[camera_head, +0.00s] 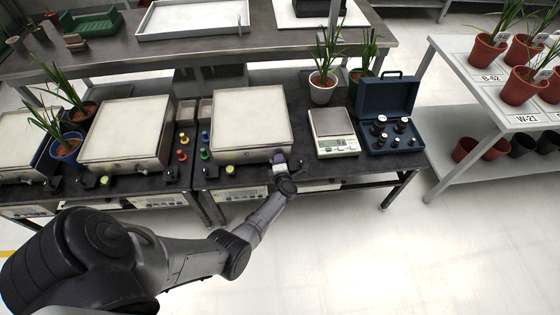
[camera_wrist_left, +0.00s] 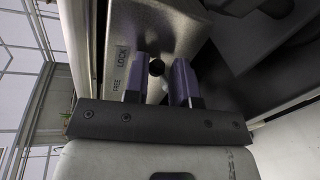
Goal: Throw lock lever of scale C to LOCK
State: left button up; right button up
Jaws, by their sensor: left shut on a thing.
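The large scale with a pale top plate (camera_head: 250,122) stands at the right of the row of large scales, and my left gripper (camera_head: 279,160) is at its front right corner. In the left wrist view, a small black lever knob (camera_wrist_left: 156,67) sits between the two purple fingers of my left gripper (camera_wrist_left: 159,82), which is shut on it. The scale's front panel (camera_wrist_left: 118,70) carries the words LOCK and FREE beside the fingers. The knob appears nearer the height of LOCK than FREE, but the lever's exact setting is hard to tell. My right gripper is not in view.
A small bench scale (camera_head: 333,133) and an open blue case of weights (camera_head: 386,112) stand to the right. Potted plants (camera_head: 322,84) stand behind. The floor in front is clear.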

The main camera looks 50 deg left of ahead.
pick_arm(q)
jog(key=shift+a, duration=0.1)
dwell(0.3)
jog(key=o, duration=0.6)
jog(key=shift+s+f, duration=0.1)
jog(key=shift+o, duration=0.3)
jog(key=shift+a, duration=0.15)
jog(key=shift+s+d+r+p, duration=0.2)
jog(key=shift+d+p, duration=0.1)
jog(key=shift+d, duration=0.25)
jog(key=p+v, duration=0.4)
jog(key=v, duration=0.8)
jog(key=shift+s+d, duration=0.25)
jog(key=shift+s, duration=0.05)
